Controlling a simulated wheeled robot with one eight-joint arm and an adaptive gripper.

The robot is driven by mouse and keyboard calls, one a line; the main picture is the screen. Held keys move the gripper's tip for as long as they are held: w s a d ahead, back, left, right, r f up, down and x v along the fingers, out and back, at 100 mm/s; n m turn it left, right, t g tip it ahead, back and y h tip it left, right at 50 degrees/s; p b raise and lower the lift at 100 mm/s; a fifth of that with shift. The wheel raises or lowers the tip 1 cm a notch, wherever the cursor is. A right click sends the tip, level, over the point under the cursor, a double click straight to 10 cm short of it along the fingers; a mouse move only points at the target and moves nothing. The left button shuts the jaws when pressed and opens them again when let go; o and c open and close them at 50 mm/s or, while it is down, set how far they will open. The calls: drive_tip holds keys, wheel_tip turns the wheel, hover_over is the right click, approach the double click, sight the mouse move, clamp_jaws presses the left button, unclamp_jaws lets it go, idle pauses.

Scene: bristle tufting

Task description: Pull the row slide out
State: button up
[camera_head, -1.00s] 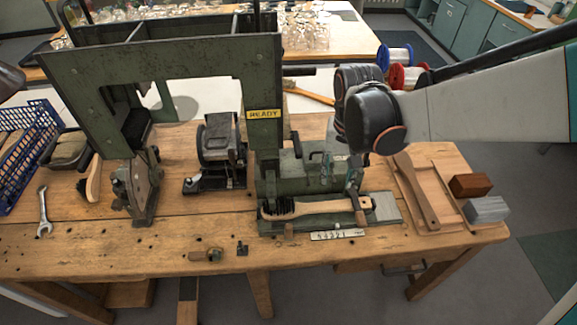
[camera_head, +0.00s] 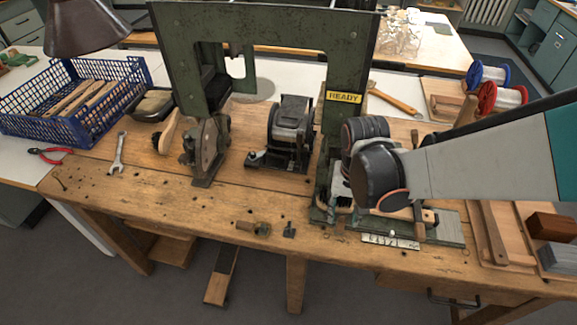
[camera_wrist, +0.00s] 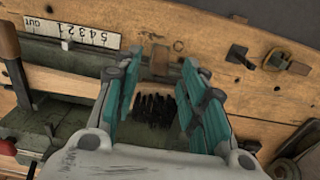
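The green tufting machine (camera_head: 345,115) bears a yellow READY label. At its foot is a green slide bed (camera_head: 452,228), with a number scale (camera_head: 390,241) along its front. A brush (camera_wrist: 65,82) with black bristles (camera_wrist: 155,110) lies on the bed below the fingers. My wrist hides much of it in the head view.
A wood-handled lever (camera_wrist: 10,45) stands left in the wrist view. Small fittings (camera_head: 262,229) lie on the bench front, left of the slide. A tray with a wooden paddle (camera_head: 493,232) and blocks (camera_head: 552,226) stands right. The bench's front left is mostly clear.

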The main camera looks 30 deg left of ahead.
sight(343, 218)
wheel_tip(343, 218, down, 5)
drive_tip(key=shift+f+b, duration=0.1)
drive_tip(key=shift+b, duration=0.65)
drive_tip(key=shift+w+d, duration=0.1)
clamp_jaws()
